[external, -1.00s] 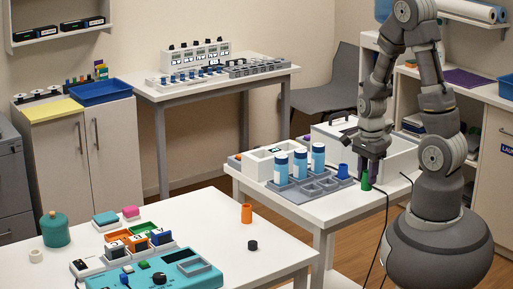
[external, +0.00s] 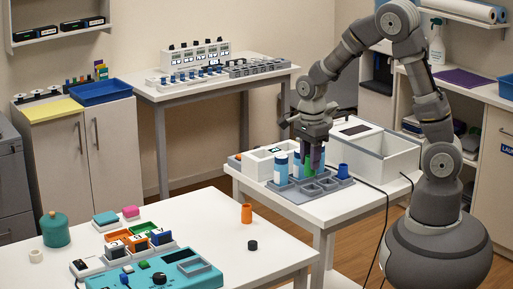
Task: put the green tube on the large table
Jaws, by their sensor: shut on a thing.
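The green tube (external: 307,168) is upright between the fingers of my gripper (external: 311,158), which is shut on it. It is over or just behind the grey rack (external: 286,190) on the small white table; the exact gap below it cannot be told. The large white table (external: 215,226) is at the front left, and the tube is apart from it.
On the large table are an orange tube (external: 246,214), a black knob (external: 252,245) and a teal device (external: 180,272). Its right part is mostly clear.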

